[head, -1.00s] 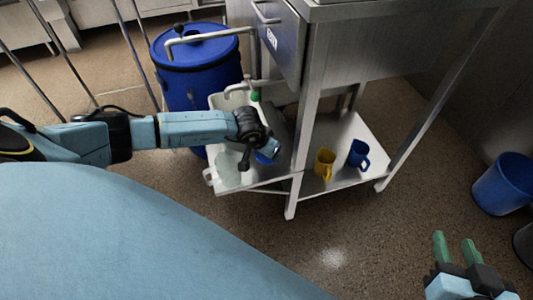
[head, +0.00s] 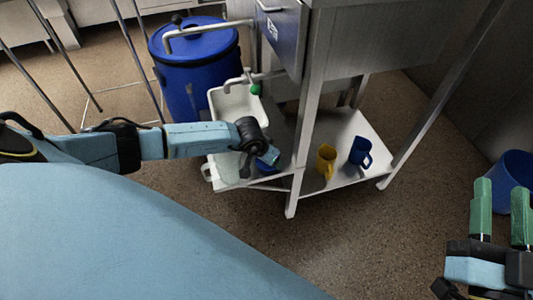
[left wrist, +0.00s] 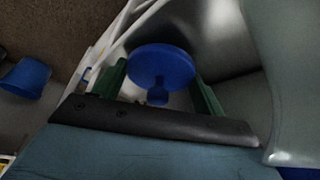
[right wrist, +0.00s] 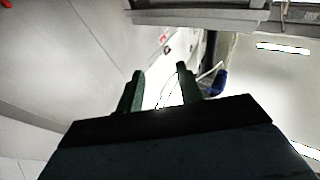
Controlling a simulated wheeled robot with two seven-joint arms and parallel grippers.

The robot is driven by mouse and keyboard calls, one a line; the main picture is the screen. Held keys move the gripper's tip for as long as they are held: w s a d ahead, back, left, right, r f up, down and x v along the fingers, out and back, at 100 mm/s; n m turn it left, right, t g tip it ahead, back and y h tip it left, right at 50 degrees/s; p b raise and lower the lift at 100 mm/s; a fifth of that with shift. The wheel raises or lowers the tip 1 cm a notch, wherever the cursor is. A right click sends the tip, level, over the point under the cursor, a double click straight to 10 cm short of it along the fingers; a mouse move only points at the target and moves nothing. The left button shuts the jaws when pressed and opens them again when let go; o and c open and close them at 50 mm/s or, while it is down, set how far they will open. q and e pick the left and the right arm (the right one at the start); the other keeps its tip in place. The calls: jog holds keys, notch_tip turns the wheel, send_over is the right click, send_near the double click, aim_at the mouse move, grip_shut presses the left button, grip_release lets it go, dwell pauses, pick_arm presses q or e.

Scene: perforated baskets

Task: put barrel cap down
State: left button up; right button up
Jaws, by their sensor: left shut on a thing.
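The blue round barrel cap (left wrist: 161,66) is between the green fingers of my left gripper (left wrist: 160,78) in the left wrist view, with its knob toward the palm. In the head view, my left gripper (head: 268,158) is low beside the shelf leg, over the white basket's near end; its fingers are mostly hidden and a bit of blue shows there. I cannot tell whether the cap touches anything below. My right gripper (head: 502,205) is open and empty at the lower right; its fingers also show apart in the right wrist view (right wrist: 159,85).
A large blue barrel (head: 195,75) stands behind the white basket (head: 237,103). A steel lower shelf (head: 345,135) holds a yellow mug (head: 326,160) and a blue mug (head: 360,151). A blue bin (head: 516,170) stands at the right. Open floor lies in front.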

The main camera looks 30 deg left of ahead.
pick_arm(q)
jog(key=shift+f, duration=0.1)
pick_arm(e)
jog(key=shift+r, duration=0.2)
pick_arm(q)
jog(key=o, duration=1)
jog(key=shift+c, duration=0.2)
pick_arm(e)
jog(key=shift+s+r+t, duration=0.1)
jog(key=shift+r+t, duration=0.1)
jog(key=shift+t, duration=0.1)
